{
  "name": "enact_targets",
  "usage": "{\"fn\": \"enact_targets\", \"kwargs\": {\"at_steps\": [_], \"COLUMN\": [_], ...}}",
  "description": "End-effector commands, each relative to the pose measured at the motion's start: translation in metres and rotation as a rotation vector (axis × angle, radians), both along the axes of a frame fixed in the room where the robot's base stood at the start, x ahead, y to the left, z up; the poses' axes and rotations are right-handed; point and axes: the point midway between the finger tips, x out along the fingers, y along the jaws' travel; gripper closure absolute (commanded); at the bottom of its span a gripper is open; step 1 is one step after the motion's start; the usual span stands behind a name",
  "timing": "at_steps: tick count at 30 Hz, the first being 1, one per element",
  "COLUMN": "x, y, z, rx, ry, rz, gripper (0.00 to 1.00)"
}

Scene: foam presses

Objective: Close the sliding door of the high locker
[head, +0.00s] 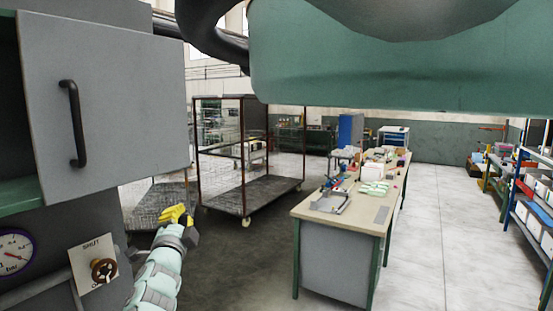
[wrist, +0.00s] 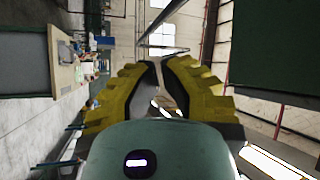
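The high locker (head: 12,110) stands at the left edge of the head view, with a dark opening and a green shelf at its left. Its grey sliding door (head: 120,105) carries a black vertical bar handle (head: 75,123) near its left edge. The door stands to the right of the opening, so the locker is at least partly open. My gripper (head: 178,214), with yellow fingers, is below and right of the door, apart from the handle. In the wrist view its fingertips (wrist: 161,64) come close together with nothing seen held. The door handle is not identifiable there.
Below the locker are a pressure gauge (head: 14,250) and a plate with a knob (head: 97,264). A wire cage trolley (head: 245,195) and a workbench (head: 335,208) stand beyond. A large green body (head: 400,75) hangs across the top.

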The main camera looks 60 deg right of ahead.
Motion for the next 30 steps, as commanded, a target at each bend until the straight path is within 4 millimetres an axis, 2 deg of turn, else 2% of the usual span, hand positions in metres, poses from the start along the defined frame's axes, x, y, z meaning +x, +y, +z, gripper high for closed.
{"fn": "enact_targets", "kwargs": {"at_steps": [1, 3, 6, 9, 11, 15, 21, 26, 30], "x": [-0.011, -0.017, -0.03, -0.048, -0.062, -0.092, -0.117, -0.115, -0.097], "y": [-0.027, -0.051, -0.075, -0.088, -0.09, -0.083, -0.067, -0.065, -0.069], "z": [0.015, 0.029, 0.056, 0.085, 0.104, 0.137, 0.157, 0.161, 0.163], "rx": [0.053, 0.137, 0.232, 0.308, 0.343, 0.4, 0.446, 0.457, 0.461], "ry": [-0.032, -0.061, -0.097, -0.108, -0.106, -0.059, 0.01, 0.022, 0.019], "rz": [0.018, 0.087, 0.197, 0.32, 0.391, 0.535, 0.642, 0.66, 0.659], "gripper": [1.0, 1.0, 1.0, 1.0, 1.0, 1.0, 1.0, 1.0, 1.0]}}
